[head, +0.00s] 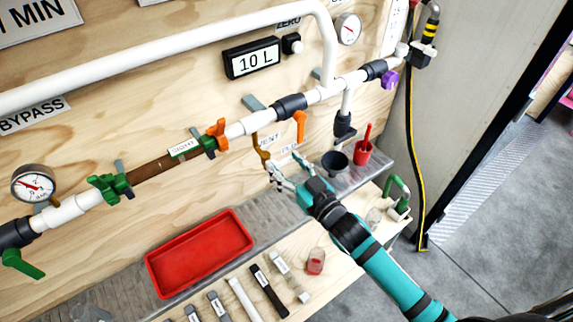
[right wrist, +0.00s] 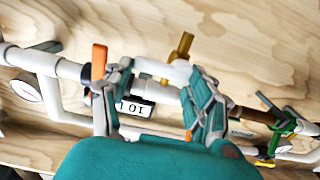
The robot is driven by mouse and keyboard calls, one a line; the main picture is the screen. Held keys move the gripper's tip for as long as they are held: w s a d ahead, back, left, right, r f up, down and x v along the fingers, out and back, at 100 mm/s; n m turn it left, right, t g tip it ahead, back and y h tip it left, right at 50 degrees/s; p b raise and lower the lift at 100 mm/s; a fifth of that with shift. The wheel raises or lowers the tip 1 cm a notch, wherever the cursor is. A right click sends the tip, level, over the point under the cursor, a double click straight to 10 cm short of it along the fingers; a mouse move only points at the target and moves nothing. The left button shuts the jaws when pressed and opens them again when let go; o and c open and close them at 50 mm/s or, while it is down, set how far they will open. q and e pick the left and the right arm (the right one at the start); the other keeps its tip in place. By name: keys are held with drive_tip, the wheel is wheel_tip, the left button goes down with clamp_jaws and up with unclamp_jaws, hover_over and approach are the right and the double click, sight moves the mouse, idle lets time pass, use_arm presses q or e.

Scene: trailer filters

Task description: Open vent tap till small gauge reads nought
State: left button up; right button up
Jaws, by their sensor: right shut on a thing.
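The brass vent tap (head: 262,153) hangs below the white pipe, beside a small label partly reading VENT. My right gripper (head: 288,171) is at the lower end of this tap and shut on it; the exact contact is hard to see. In the right wrist view its fingers (right wrist: 162,88) stand either side of a brass piece (right wrist: 181,46) and a short white piece. One round gauge (head: 33,183) is at the far left, and a gauge (head: 348,28) that looks smaller is at the top. Their readings are too small to tell. My left gripper is out of view.
An orange lever (head: 300,126) hangs close to the right of the vent tap. A dark funnel cup (head: 335,163) and a red cup (head: 364,151) stand near my right gripper. A red tray (head: 200,252) and several filter pieces lie on the bench below.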

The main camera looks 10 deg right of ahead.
sight(277, 167)
drive_tip(key=c, duration=0.3)
drive_tip(key=shift+c, duration=0.2)
drive_tip(key=n, duration=0.2)
drive_tip(key=r+n+p, duration=0.1)
drive_tip(key=shift+s+a+n, duration=0.1)
drive_tip(key=shift+a+n, duration=0.05)
drive_tip(key=shift+n, duration=0.25)
drive_tip(key=n, duration=0.1)
drive_tip(key=n+p, duration=0.1)
drive_tip(key=n, duration=0.1)
drive_tip(key=shift+s+a+r+n, duration=0.1)
drive_tip(key=shift+a+r+n, duration=0.1)
drive_tip(key=shift+a+n, duration=0.1)
drive_tip(key=n, duration=0.4)
drive_tip(key=shift+s+a+r+n+p, duration=0.15)
drive_tip(key=shift+a+n+p, duration=0.15)
drive_tip(key=shift+a+p, duration=0.1)
drive_tip(key=shift+s+a+n, duration=0.1)
drive_tip(key=shift+a+n, duration=0.05)
drive_tip(key=shift+n, duration=0.8)
drive_tip(key=shift+s+a+n, duration=0.1)
drive_tip(key=shift+a+n, duration=0.05)
drive_tip(key=shift+n, duration=0.8)
